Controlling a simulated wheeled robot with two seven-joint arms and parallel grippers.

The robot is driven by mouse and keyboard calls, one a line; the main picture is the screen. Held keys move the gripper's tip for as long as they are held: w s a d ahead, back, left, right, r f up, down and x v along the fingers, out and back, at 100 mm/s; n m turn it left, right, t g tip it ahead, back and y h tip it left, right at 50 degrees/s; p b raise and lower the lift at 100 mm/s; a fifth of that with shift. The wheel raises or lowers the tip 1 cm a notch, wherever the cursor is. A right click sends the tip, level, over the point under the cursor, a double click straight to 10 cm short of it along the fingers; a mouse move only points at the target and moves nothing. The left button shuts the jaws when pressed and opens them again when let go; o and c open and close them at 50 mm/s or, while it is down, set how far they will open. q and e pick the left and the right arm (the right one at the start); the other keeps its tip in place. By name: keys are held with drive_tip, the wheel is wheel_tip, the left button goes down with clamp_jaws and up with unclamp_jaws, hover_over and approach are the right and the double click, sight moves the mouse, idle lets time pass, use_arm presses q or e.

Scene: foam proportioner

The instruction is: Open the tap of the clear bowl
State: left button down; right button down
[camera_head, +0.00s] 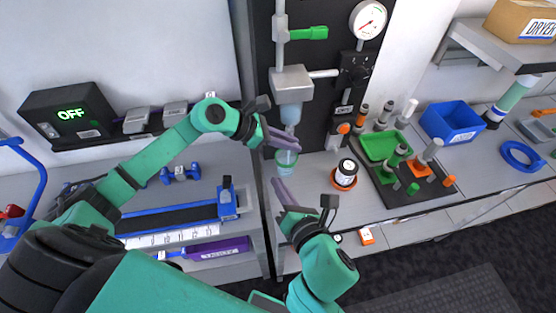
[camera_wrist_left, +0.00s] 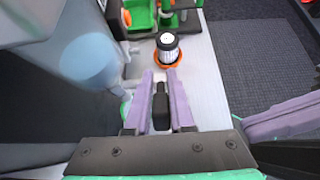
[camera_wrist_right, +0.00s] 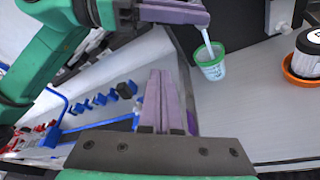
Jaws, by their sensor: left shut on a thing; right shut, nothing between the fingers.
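The clear bowl (camera_head: 290,113) hangs under a grey block on the dark panel. In the left wrist view the bowl (camera_wrist_left: 92,62) is large and pale blue. A thin outlet runs down from it towards a cup with green markings (camera_wrist_right: 211,62). My left gripper (camera_head: 297,146) is beside the outlet, below the bowl. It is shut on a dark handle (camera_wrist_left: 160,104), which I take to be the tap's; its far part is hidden. My right gripper (camera_head: 277,183) is shut and empty, below and in front of the cup; its fingers (camera_wrist_right: 158,75) are together.
A black-capped white jar in an orange dish (camera_head: 345,174) stands right of the cup. A dark tray with a green bin (camera_head: 383,146) and a blue bin (camera_head: 453,120) are further right. A lower shelf at left holds a blue rail. A gauge (camera_head: 368,19) is above.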

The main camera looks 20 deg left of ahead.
drive_tip(key=w+a, duration=0.4)
drive_tip(key=w, duration=0.4)
drive_tip(key=shift+a+r, duration=0.2)
drive_tip(key=shift+r, duration=0.15)
use_arm(q)
drive_tip(key=shift+r, duration=0.1)
use_arm(e)
drive_tip(key=shift+w+d+r+m, duration=0.25)
drive_tip(key=shift+d+r+m, duration=0.05)
drive_tip(key=shift+r, duration=0.35)
use_arm(q)
drive_tip(key=c, duration=0.9)
unclamp_jaws()
drive_tip(key=shift+o, duration=0.5)
drive_tip(key=shift+s+d, duration=0.1)
use_arm(e)
drive_tip(key=shift+d, duration=0.1)
